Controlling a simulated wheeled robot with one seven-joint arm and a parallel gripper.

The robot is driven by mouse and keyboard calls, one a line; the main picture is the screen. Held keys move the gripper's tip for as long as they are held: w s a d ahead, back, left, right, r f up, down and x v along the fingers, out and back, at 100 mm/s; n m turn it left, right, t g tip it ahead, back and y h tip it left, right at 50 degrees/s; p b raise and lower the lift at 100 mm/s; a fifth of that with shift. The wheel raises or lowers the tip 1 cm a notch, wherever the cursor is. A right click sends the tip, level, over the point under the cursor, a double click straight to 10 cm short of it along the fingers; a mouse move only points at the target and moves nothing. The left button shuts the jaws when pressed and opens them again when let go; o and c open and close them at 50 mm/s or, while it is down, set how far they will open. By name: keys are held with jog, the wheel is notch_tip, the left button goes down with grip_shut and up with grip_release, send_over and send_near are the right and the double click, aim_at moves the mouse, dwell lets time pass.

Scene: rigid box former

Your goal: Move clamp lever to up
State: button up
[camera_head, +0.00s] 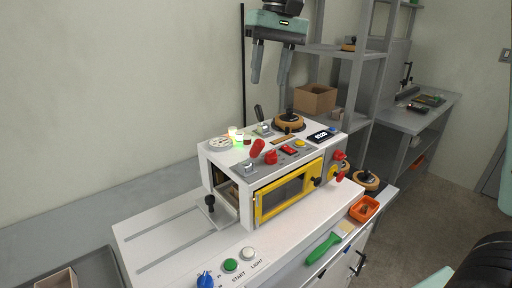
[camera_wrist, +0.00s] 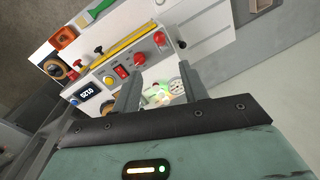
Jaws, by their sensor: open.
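The white box former (camera_head: 225,168) stands on a white bench. No label marks the clamp lever. A red-handled lever (camera_head: 257,147) stands tilted on the top's front left, and it also shows in the wrist view (camera_wrist: 160,39). A black-handled lever (camera_head: 258,112) leans at the top's back edge. A black-knobbed lever (camera_head: 210,203) stands at the left opening. My gripper (camera_head: 269,83) is open and empty, pointing down, high above the machine's back edge. Its fingers also show in the wrist view (camera_wrist: 160,72), apart from every lever.
The top carries a red knob (camera_head: 271,157), a lit green lamp (camera_head: 239,140), a round dial (camera_head: 219,143) and a display (camera_head: 322,135). A yellow-framed door (camera_head: 258,205) is on the front. A green brush (camera_head: 323,248) and orange tray (camera_head: 364,208) lie at the right. Shelves stand behind.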

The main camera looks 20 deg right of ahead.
aim_at(259, 138)
jog(key=a+f, duration=0.1)
jog(key=f, duration=1)
jog(key=a+f+p, duration=0.1)
jog(key=f, duration=0.5)
jog(key=shift+a, duration=0.35)
jog(key=shift+r, duration=0.1)
grip_shut()
